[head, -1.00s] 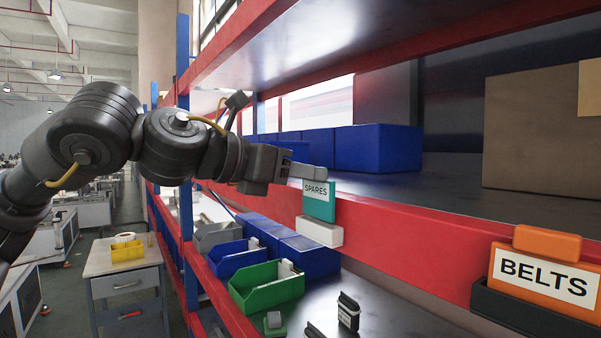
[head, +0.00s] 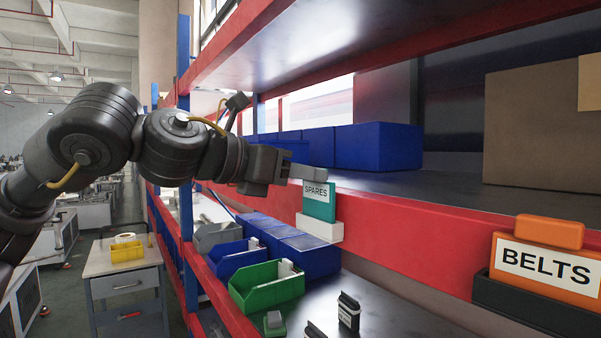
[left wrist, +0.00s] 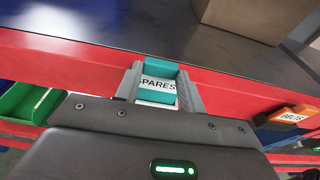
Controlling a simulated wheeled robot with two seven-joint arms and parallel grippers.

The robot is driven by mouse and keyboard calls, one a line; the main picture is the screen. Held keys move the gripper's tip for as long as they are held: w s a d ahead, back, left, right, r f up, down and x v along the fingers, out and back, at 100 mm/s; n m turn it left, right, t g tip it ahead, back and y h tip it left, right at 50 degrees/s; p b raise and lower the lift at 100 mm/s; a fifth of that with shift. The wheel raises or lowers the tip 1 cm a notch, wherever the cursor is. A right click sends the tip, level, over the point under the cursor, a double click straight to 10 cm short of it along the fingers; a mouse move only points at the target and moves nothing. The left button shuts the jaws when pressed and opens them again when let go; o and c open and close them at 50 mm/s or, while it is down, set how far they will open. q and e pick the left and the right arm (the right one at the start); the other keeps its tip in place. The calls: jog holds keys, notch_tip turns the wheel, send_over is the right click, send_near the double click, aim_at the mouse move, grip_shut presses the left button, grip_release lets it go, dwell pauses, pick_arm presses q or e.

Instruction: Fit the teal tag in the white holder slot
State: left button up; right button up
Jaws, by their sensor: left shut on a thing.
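The teal tag (head: 319,207) has a white label reading SPARES and is upright at the red shelf edge. The white holder (head: 320,228) is fixed on the red beam directly below it. The tag's lower edge meets the holder's top in the head view; I cannot tell how deep it sits in the slot. My left gripper (head: 315,174) is shut on the tag's upper part. In the left wrist view the tag (left wrist: 159,74) is between the two grey fingers. My right gripper is not in view.
An orange BELTS tag (head: 548,265) sits in a dark holder (head: 525,312) to the right on the same beam. Blue bins (head: 378,147) and a cardboard box (head: 535,130) stand on the shelf. A green bin (head: 268,287) is on the shelf below.

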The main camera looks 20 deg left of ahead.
pick_arm(q)
jog(key=shift+f+b, duration=0.95)
jog(key=shift+f, duration=0.1)
jog(key=o, duration=1.1)
jog(key=shift+s+a, duration=0.1)
jog(key=shift+s, duration=0.05)
jog(key=shift+s+a+b, duration=0.25)
jog(key=shift+b, duration=0.1)
jog(key=b+v, duration=0.3)
jog(key=v, duration=0.7)
jog(key=shift+r, duration=0.1)
